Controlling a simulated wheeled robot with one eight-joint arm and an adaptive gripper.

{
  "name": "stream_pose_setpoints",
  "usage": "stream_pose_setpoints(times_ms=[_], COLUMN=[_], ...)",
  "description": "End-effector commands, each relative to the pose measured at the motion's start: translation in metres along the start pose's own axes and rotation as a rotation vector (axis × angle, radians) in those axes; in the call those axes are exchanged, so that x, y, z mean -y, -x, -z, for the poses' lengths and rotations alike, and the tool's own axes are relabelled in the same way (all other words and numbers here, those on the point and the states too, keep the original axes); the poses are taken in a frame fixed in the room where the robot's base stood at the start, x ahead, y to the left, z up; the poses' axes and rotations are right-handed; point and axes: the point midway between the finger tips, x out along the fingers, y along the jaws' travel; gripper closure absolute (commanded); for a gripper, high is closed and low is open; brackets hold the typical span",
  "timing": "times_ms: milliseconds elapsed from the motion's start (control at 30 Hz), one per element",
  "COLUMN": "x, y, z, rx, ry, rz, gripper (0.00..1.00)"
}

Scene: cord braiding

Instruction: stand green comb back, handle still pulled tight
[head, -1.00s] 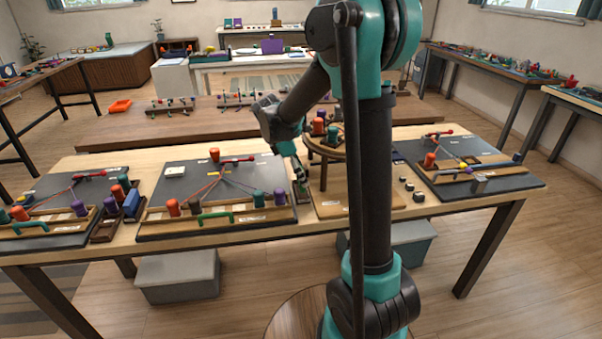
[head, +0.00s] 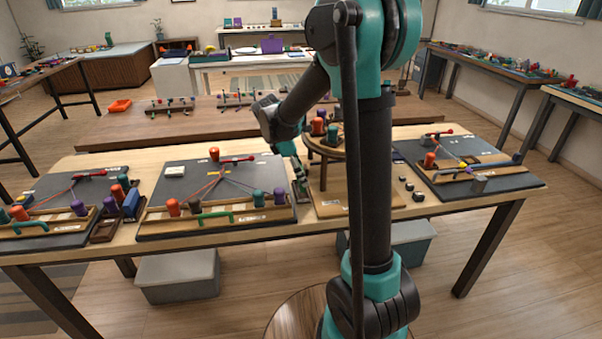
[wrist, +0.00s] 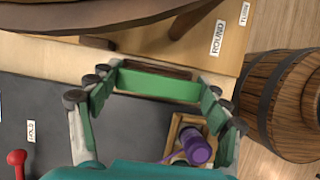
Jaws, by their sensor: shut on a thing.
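My gripper (wrist: 158,98) has its two green-padded fingers on either end of the green comb (wrist: 158,86), which shows as a wide green bar beside a dark brown wooden block (wrist: 152,70). Whether the comb is seated in that block I cannot tell. In the head view my gripper (head: 299,172) is low at the right edge of the middle dark board (head: 180,185); the comb is too small to make out there. The red handle (head: 237,160) lies at the back of that board, and the cords (head: 222,180) fanning toward the front bobbins look straight. The red handle's end also shows in the wrist view (wrist: 17,158).
A purple bobbin (wrist: 198,150) stands in a wooden holder close to my right finger. A round wooden stand (head: 328,145) with bobbins is just right of my gripper. Another board (head: 470,170) lies farther right, and a wooden barrel (wrist: 280,105) shows in the wrist view.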

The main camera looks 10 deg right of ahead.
Motion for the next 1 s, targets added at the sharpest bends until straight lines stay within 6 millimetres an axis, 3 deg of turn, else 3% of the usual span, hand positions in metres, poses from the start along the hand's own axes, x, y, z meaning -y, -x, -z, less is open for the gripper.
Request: stream_pose_setpoints(times_ms=[1000], x=[0.000], y=[-0.017], z=[0.007], rx=[0.000], ry=[0.000], rz=[0.000], gripper=[0.52])
